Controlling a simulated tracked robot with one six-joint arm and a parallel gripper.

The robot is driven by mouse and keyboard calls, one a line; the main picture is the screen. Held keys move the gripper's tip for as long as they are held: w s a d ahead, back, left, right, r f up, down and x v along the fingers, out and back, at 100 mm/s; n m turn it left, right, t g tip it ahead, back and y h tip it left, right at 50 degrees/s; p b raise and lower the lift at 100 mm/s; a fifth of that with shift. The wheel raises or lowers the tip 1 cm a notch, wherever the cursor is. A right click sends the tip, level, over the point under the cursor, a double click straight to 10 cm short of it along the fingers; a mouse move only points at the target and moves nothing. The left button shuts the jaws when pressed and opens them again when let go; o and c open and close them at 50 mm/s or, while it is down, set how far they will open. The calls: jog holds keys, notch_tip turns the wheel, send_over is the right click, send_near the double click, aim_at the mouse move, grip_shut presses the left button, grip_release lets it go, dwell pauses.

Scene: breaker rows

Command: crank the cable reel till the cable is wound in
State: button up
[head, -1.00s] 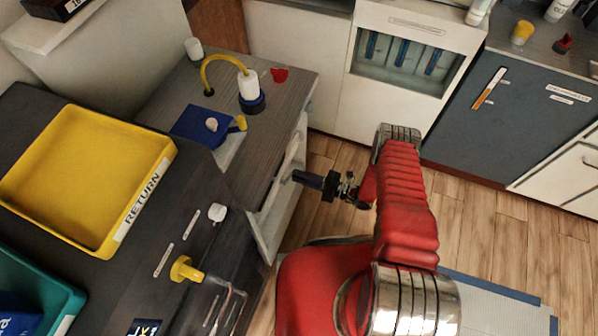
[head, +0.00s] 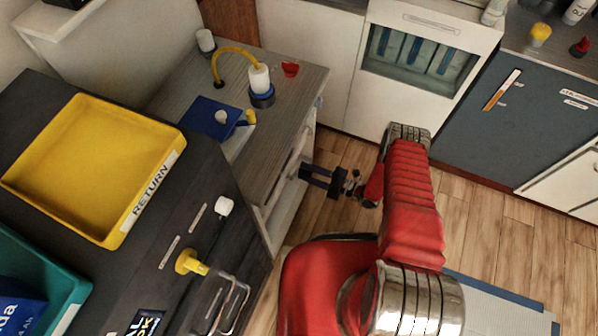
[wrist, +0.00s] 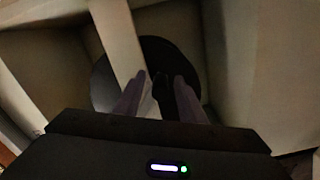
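A yellow cable (head: 230,51) arches from a dark hole in the grey-brown counter to a white cylinder (head: 259,78) on a blue base. Beside it lies a blue plate (head: 204,117) with a white knob and a small yellow piece; I cannot tell whether either is the reel. My gripper (head: 304,174) is beside the counter's open front, below its top, with its fingers apart. In the wrist view, my gripper (wrist: 160,84) points at a dark round disc (wrist: 183,55) behind a pale bar (wrist: 117,38). A dark piece shows between the fingers; contact is unclear.
A yellow RETURN tray (head: 75,165) and a teal bin (head: 62,285) are on the dark cabinet at left, with a yellow knob (head: 190,262) and metal handle (head: 232,300) nearby. Cabinets line the back. Wooden floor (head: 480,215) is clear at right.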

jog(key=shift+s+d, duration=0.1)
jog(key=v, duration=1.3)
jog(key=shift+d, duration=0.35)
jog(key=n, duration=2.1)
jog(key=shift+s+d+n, duration=0.3)
jog(key=shift+d, duration=0.1)
jog(key=shift+x, duration=6.9)
